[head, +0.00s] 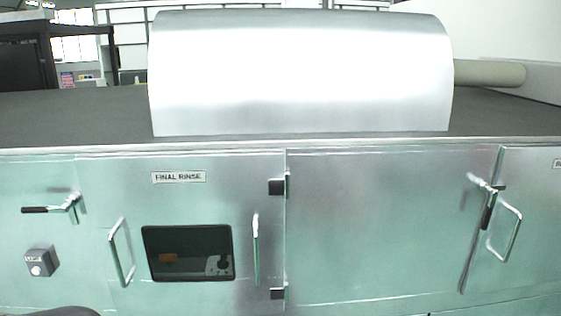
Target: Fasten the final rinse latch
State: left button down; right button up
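The panel labelled FINAL RINSE (179,177) is a pale green metal door with a dark window (188,253). It appears closed, nearly flush with the panels beside it. Near its left edge is a latch (65,205) with a metal pivot and a black grip. The grip lies level and points left, away from the door. A bar handle (120,252) stands left of the window, and a second bar (256,248) stands right of it. Neither gripper shows in the head view.
Black hinges (277,187) sit at the door's right edge. A grey switch box (42,262) is below the latch. Another latch (487,205), its black grip hanging down, and a bar handle (505,235) are at the right. A curved metal cover (300,75) rises behind.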

aim_at(72, 200)
jog(key=u, duration=1.5)
jog(key=i+j+u, duration=0.15)
jog(key=i, duration=0.4)
jog(key=i+j+u, duration=0.1)
jog(key=i+j, duration=0.25)
jog(key=i, duration=0.15)
jog(key=i+j+u, duration=0.15)
jog(key=i, duration=0.4)
